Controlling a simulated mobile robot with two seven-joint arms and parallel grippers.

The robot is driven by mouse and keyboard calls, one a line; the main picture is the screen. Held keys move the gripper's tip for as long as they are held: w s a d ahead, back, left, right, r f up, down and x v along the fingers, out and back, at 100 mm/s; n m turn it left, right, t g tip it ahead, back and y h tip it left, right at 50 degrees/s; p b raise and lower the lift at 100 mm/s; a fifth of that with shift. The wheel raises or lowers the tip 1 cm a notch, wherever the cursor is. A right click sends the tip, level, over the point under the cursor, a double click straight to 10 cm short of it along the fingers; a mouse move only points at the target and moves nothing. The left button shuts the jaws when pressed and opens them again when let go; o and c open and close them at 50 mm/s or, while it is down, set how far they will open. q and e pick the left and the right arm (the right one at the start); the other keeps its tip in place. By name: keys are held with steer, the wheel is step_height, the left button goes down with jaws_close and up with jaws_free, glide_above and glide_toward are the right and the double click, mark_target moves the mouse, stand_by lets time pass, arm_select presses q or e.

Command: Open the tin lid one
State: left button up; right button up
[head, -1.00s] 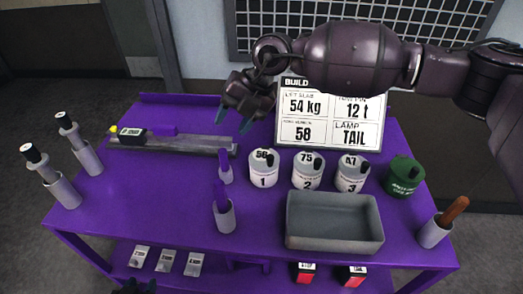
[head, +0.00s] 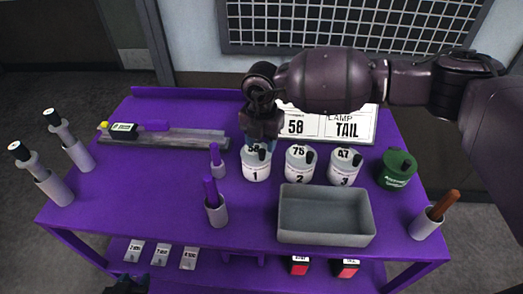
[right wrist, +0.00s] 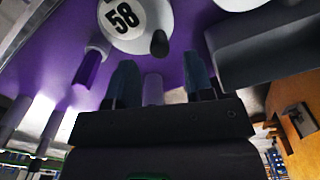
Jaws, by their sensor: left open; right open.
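Tin one (head: 256,172) is a white tin marked 1 standing on the purple table, with a lid marked 58. Its lid (right wrist: 130,20) shows large in the right wrist view, with a dark knob (right wrist: 160,43) at its near edge. My right gripper (head: 259,141) is just above and behind tin one and partly covers its top. In the right wrist view its two fingers (right wrist: 160,85) are apart with nothing between them, short of the knob. My left gripper (head: 132,285) shows only as a dark piece at the bottom edge.
Tin two (head: 299,170) and tin three (head: 344,172) stand right of tin one, then a green canister (head: 396,172). A grey tray (head: 325,238) is in front. Purple-handled tools in holders (head: 216,212) stand front left. A sign (head: 352,127) is behind the tins.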

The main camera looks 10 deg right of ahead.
mark_target(262, 151)
steer(key=shift+f, duration=2.15)
jaws_close()
